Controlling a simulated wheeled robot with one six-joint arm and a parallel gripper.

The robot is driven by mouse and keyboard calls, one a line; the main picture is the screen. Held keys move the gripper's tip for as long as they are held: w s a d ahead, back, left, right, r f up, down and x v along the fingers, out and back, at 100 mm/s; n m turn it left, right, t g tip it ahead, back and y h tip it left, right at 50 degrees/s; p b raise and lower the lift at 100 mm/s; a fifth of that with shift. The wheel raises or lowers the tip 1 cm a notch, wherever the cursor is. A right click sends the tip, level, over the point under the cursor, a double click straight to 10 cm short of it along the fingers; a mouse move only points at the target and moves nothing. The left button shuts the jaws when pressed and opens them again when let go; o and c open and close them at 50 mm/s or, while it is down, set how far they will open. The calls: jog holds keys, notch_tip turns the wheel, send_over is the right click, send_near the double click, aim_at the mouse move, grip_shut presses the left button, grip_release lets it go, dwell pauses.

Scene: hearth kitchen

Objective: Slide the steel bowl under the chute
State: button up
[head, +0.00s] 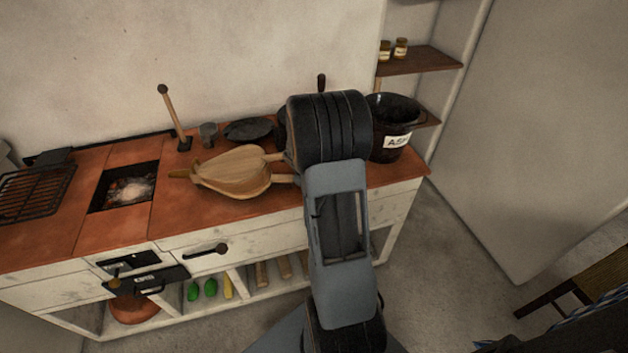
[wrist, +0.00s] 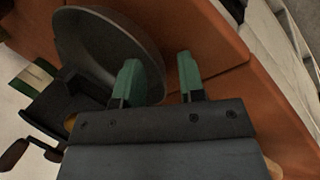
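A round grey bowl (wrist: 105,45), which looks like the steel bowl, shows in the wrist view at the upper left, over the red-brown counter top. My gripper (wrist: 158,72) has its two green-tipped fingers apart with a clear gap. The left finger overlaps the bowl's near right side and the right finger is outside its rim; I cannot tell whether either touches. A black fitting (wrist: 65,98) stands beside the bowl at the left; I cannot tell whether it is the chute. In the head view my arm hides the gripper and bowl.
On the counter (head: 190,225) are wooden bellows (head: 235,172), a dark pan (head: 248,130), a small grey cup (head: 208,134) and an upright wooden-handled tool (head: 174,118). A fire pit (head: 128,188) and grill (head: 38,190) lie left. A black ash bucket (head: 392,140) stands at the right end.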

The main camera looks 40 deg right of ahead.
jog(key=shift+r, duration=0.1)
jog(key=p+v, duration=0.5)
jog(key=v, duration=0.3)
dwell(0.4)
